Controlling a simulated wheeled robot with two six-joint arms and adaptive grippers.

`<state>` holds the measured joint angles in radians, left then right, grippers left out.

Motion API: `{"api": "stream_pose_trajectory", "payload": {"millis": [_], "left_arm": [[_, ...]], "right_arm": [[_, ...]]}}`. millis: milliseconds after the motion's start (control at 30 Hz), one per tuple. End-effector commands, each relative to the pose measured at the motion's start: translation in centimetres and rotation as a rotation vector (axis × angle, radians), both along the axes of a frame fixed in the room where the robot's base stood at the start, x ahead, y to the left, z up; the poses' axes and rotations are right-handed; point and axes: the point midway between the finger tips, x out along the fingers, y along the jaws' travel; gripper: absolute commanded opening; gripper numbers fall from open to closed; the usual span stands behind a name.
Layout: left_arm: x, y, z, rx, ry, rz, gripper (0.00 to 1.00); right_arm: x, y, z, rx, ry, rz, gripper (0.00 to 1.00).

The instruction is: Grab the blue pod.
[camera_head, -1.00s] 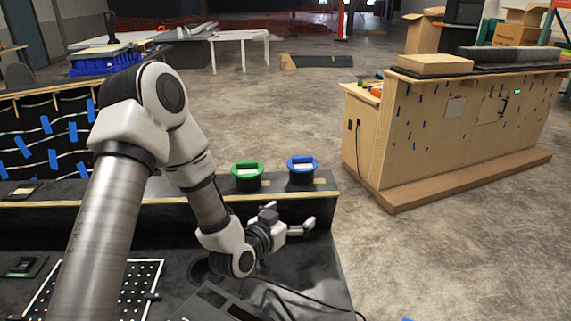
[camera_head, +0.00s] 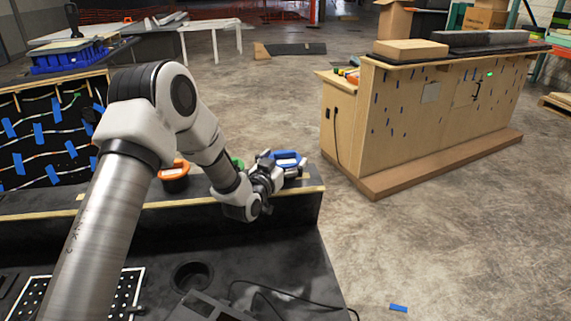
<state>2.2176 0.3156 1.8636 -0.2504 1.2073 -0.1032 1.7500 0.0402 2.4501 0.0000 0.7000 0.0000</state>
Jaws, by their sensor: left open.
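The blue pod (camera_head: 286,155) stands on the raised ledge near its right end, with its lower part hidden by my left gripper. My left gripper (camera_head: 285,172) is at the pod, open, with its fingers in front of or around the pod's upper part; I cannot tell whether they touch it. My left arm comes in from the left and crosses the ledge. My right gripper is not in view.
An orange pod (camera_head: 174,172) stands on the ledge to the left, and a green pod (camera_head: 238,163) is mostly hidden behind my arm. The black console (camera_head: 280,255) has a round hole and loose cables. A wooden counter (camera_head: 400,130) stands to the right across open floor.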

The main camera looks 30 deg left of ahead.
Motion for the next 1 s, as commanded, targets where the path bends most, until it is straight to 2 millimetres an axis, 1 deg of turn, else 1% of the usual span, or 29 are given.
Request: {"api": "stream_pose_trajectory", "payload": {"millis": [133, 167, 200, 300, 567, 667, 767, 900, 1000], "left_arm": [[0.0, 0.0, 0.0, -0.001, 0.001, 0.001, 1.0], [0.0, 0.0, 0.0, -0.001, 0.001, 0.001, 0.96], [0.0, 0.0, 0.0, -0.001, 0.001, 0.001, 0.82], [0.0, 0.0, 0.0, -0.001, 0.001, 0.001, 0.51], [0.0, 0.0, 0.0, -0.001, 0.0, 0.001, 0.52], [0.0, 0.0, 0.7, -0.001, -0.002, 0.001, 0.52], [0.0, 0.0, 2.5, -0.002, -0.005, 0.001, 0.52], [0.0, 0.0, 6.1, -0.001, -0.006, 0.001, 0.52], [0.0, 0.0, 8.2, -0.001, -0.005, 0.001, 0.52]], "right_arm": [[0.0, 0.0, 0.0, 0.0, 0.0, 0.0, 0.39], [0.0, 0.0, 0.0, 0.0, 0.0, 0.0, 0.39], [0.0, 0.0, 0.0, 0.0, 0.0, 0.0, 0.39], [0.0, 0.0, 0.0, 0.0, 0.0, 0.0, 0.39], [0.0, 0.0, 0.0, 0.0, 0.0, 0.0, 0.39], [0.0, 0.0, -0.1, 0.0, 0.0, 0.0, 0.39], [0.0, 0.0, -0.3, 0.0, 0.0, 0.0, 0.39], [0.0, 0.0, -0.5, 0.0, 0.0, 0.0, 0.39], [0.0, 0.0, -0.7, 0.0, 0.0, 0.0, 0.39]]}}
